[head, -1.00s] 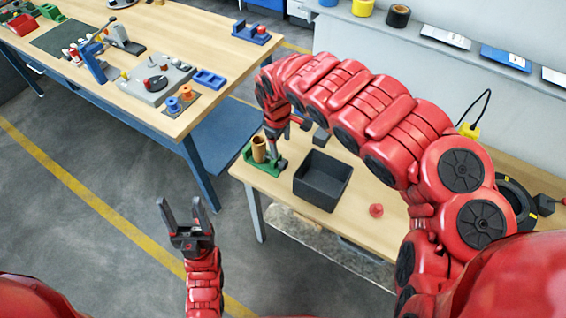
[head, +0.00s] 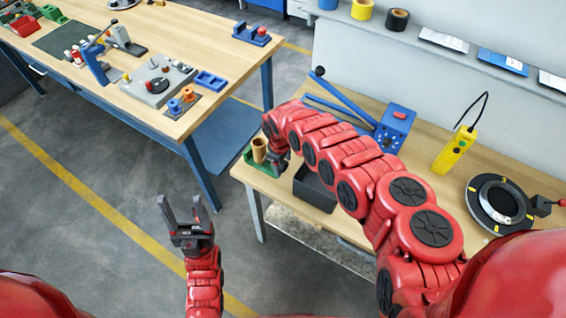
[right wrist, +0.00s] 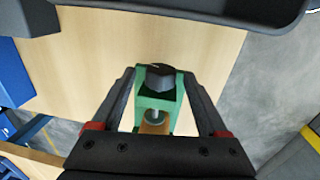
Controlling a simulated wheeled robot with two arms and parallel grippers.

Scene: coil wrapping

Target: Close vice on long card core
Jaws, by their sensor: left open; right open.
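The green vice (head: 250,158) stands at the left end of the right-hand bench, with the tan card core (head: 259,149) upright in it. In the right wrist view the green vice (right wrist: 160,99) shows between my open fingers, with its black knob (right wrist: 160,76) ahead and a part of the tan core (right wrist: 154,128) near the palm. My right gripper (right wrist: 158,100) is open around the vice, and I cannot tell whether the fingers touch it. In the head view it is mostly hidden by my arm. My left gripper (head: 184,208) is open and empty above the floor.
A dark bin (head: 316,188) sits right of the vice, partly behind my right arm. A blue lever tool (head: 392,127), a yellow pendant (head: 455,150) and a black ring device (head: 500,204) are further right. Another bench (head: 140,48) with fixtures stands at left.

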